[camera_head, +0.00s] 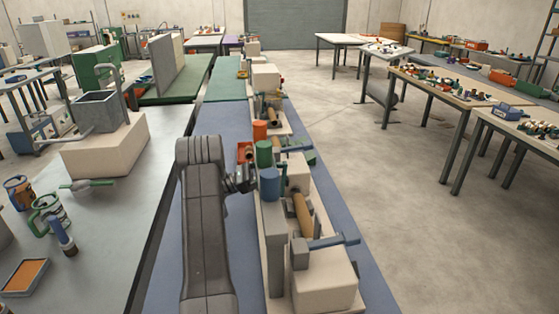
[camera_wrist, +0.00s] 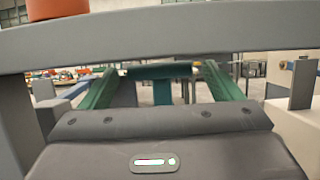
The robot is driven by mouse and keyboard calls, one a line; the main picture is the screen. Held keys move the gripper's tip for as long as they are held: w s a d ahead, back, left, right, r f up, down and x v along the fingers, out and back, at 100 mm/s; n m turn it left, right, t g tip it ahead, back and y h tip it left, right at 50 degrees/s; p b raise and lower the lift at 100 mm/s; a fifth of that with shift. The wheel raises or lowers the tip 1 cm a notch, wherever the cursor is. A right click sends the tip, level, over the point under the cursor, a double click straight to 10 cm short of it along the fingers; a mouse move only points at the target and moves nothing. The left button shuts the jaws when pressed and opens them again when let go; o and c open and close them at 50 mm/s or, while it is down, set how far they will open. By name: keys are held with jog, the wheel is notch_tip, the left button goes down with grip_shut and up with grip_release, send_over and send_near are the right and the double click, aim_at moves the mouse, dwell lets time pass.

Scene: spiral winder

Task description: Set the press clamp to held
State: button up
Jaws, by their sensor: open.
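The spiral winder (camera_head: 325,280) is a pale machine with a tan roller (camera_head: 303,213) in its middle. A blue lever (camera_head: 333,241) lies across its near block, and another blue bar (camera_head: 296,149) sits farther back. I cannot tell for sure which part is the press clamp. My gripper (camera_head: 241,179) is at the winder's left side, beside the blue cylinder (camera_head: 269,184), and its tips are partly hidden. In the wrist view my gripper (camera_wrist: 160,72) is open, with a teal T-shaped piece (camera_wrist: 162,88) between its green fingers. I cannot tell whether they touch it.
Green (camera_head: 264,153) and orange (camera_head: 259,130) cylinders stand behind the blue one. In the wrist view a grey bar (camera_wrist: 200,38) crosses above my gripper, close to the camera. A grey bench (camera_head: 95,235) is on the left. Open floor (camera_head: 400,210) lies right of the winder.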

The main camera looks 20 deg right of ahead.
jog(key=shift+p+x, duration=0.4)
jog(key=shift+x, duration=1.75)
jog(key=shift+c, duration=0.3)
